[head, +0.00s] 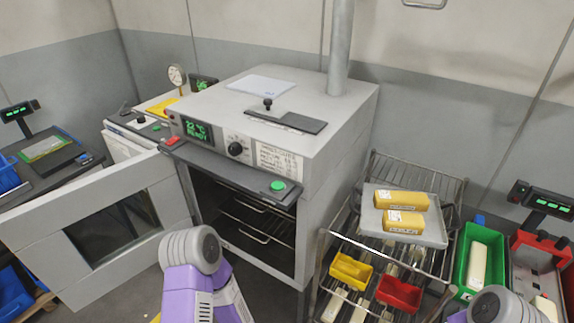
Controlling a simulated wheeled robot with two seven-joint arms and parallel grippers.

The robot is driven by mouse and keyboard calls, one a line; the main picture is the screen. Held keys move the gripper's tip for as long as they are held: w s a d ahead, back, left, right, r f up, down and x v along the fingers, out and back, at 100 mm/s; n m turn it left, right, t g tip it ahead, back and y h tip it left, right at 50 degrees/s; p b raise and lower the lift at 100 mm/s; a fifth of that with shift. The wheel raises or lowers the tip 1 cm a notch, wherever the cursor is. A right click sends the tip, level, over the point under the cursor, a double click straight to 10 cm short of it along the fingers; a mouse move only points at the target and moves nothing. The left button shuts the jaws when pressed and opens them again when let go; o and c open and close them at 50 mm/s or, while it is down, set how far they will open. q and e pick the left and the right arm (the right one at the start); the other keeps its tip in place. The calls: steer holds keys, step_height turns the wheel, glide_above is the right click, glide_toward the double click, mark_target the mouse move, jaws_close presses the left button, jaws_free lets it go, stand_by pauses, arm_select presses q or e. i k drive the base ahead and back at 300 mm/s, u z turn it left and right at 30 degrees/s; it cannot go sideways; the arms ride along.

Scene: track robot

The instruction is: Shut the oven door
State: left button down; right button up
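The oven (333,145) is a grey box in the middle of the head view, with a dark front panel carrying a green display, a black knob and a green button. Its door (145,188) stands wide open, swung out to the left, with a dark window (112,231) in it. The dark inside with wire racks (257,220) shows. A purple and grey part of my arm is in front of the oven, hiding a bit of the door's edge and the opening. Another part of my arm shows at the bottom right. Neither gripper is in view.
Right of the oven stands a wire rack (323,245) with a tray (432,229) of yellow packages and several bins. A green bin (470,250) and a scale (545,205) are farther right. Left, behind the door, is a dark bench (38,172). Flat items lie on the oven top.

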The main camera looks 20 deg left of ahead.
mark_target(34, 231)
steer(key=z, duration=2.5)
steer(key=k, duration=2.4)
steer(key=u, duration=1.95)
